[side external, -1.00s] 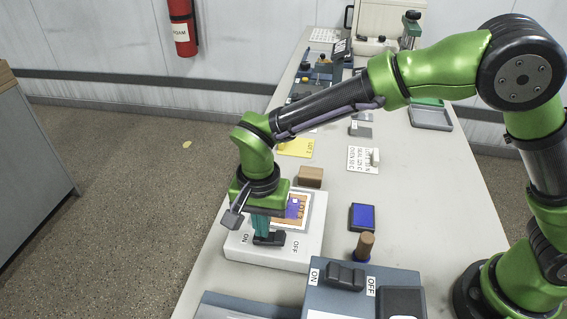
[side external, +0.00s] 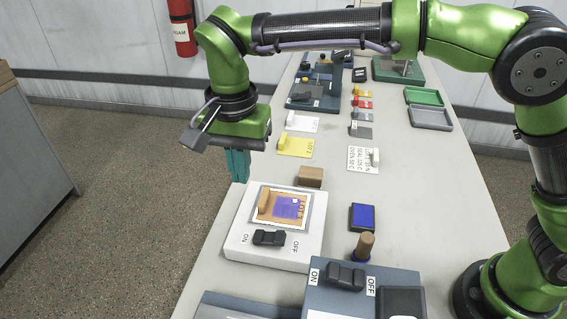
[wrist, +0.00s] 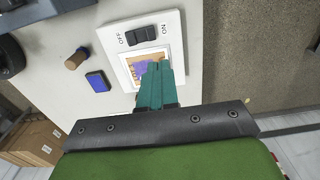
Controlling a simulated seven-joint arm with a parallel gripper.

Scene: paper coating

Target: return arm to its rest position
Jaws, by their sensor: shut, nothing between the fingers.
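My gripper (side external: 238,166) has teal fingers that are shut with nothing between them. It hangs in the air above and behind the white switch box in the side view, apart from it. In the wrist view my gripper (wrist: 160,72) points toward the same box and hides part of it. The white box (side external: 245,241) carries a framed sheet with purple and orange areas (side external: 287,208) and a black rocker switch (side external: 269,238) between ON and OFF labels. The switch also shows in the wrist view (wrist: 141,35).
A wooden block (side external: 311,177), a blue ink pad (side external: 363,217) and a wooden-handled stamp (side external: 364,246) stand near the white box. A blue-grey machine (side external: 330,300) is in front. Yellow (side external: 296,147) and white cards lie behind. Green and grey trays (side external: 430,118) are at right.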

